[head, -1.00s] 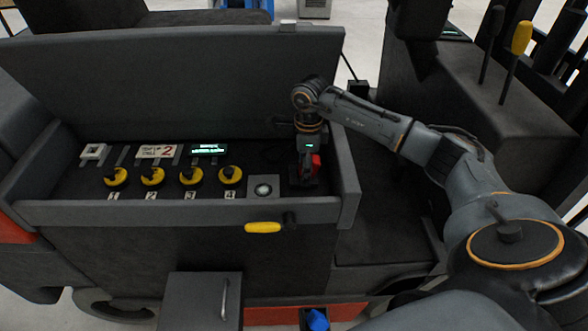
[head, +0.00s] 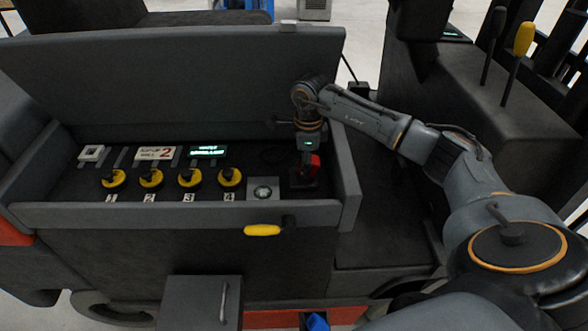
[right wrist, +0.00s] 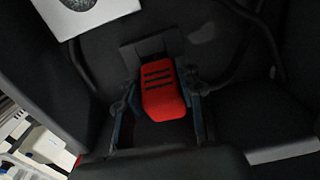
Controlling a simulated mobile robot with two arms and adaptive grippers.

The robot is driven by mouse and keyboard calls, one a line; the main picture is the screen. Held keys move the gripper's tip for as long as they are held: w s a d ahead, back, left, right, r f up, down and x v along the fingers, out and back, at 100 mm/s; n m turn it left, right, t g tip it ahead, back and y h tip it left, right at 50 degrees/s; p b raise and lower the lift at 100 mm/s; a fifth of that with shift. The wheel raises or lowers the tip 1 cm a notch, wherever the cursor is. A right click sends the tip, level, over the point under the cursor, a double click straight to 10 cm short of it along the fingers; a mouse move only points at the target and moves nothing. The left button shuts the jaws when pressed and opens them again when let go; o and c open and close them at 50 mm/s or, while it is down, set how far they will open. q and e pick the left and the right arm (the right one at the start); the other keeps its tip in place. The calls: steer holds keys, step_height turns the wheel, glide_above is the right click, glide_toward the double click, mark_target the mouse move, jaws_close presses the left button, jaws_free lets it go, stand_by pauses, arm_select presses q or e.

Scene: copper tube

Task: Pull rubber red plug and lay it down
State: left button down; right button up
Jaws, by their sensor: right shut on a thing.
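The red rubber plug (head: 314,165) sits at the right end of the open compartment in the head view. In the right wrist view the red plug (right wrist: 160,92) has dark ridges across its top, with a dark block behind it. My right gripper (head: 306,172) points down at it, and in the wrist view its fingers (right wrist: 162,118) lie on both sides of the plug, shut on it. The plug's lower part is hidden, so I cannot tell whether it is seated. My left gripper is not in view.
Several yellow knobs (head: 151,178) stand in a row left of the plug, with a lit display (head: 207,152) behind. A square plate with a round button (head: 263,190) is close by. The compartment's front wall (head: 150,215) and raised back panel (head: 180,85) bound the space.

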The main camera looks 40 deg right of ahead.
steer(key=shift+w+r, duration=0.1)
steer(key=shift+r, duration=0.05)
jaws_close()
steer(key=shift+w+d+r+p, duration=0.15)
steer(key=shift+r+p, duration=0.2)
steer(key=shift+r, duration=0.2)
steer(key=shift+w+r+p, duration=0.1)
steer(key=shift+r+p, duration=0.35)
steer(key=shift+r, duration=0.25)
steer(key=shift+r+p, duration=0.85)
steer(key=shift+r, duration=0.75)
steer(key=w+a+b, duration=0.3)
steer(key=w, duration=0.5)
steer(key=shift+w, duration=0.1)
stand_by(0.7)
steer(key=shift+f, duration=0.15)
steer(key=shift+f+b, duration=2.4)
steer(key=shift+f, duration=1.2)
